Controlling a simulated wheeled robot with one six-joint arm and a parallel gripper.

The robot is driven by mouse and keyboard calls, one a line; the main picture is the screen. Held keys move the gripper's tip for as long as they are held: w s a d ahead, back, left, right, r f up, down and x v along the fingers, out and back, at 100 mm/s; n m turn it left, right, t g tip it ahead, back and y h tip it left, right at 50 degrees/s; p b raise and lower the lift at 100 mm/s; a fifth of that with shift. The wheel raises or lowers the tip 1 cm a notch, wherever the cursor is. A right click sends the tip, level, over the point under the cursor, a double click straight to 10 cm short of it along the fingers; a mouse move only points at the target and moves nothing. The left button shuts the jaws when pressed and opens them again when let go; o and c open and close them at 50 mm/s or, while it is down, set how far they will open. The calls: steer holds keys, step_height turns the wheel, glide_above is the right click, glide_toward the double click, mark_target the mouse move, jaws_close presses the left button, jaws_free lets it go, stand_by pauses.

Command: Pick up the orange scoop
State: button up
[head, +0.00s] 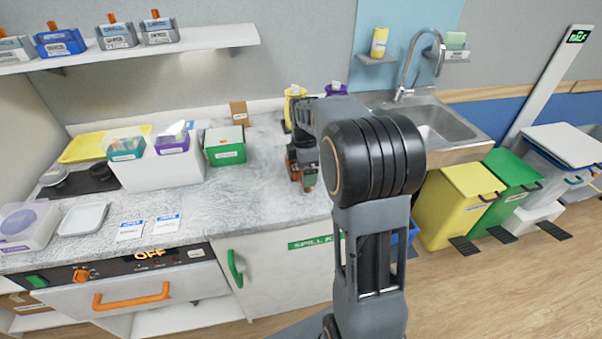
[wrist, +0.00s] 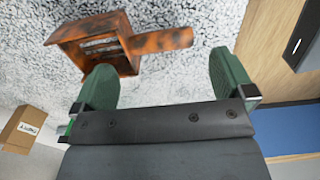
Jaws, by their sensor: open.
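The orange scoop (wrist: 112,38) lies on the speckled grey-white worktop in the wrist view. It has a boxy, dark-streaked bowl with a pale label, and its handle (wrist: 165,40) points right. My gripper (wrist: 165,78) is open and empty, its two green fingers spread wide. The handle shows beyond the gap between the fingers; the bowl is beyond the left finger, which overlaps its lower edge in the picture. In the head view my arm reaches over the worktop and hides much of that area; a small orange patch (head: 308,181) shows just below the arm's end.
A cardboard box (wrist: 22,130) stands at the lower left in the wrist view. In the head view a green box (head: 225,155) and a white bin holder (head: 160,172) stand left of my arm. The sink (head: 440,125) is to the right. The worktop between is mostly clear.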

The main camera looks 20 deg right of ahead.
mark_target(301, 174)
steer(key=shift+f, duration=2.2)
steer(key=shift+c, duration=0.3)
steer(key=c, duration=0.7)
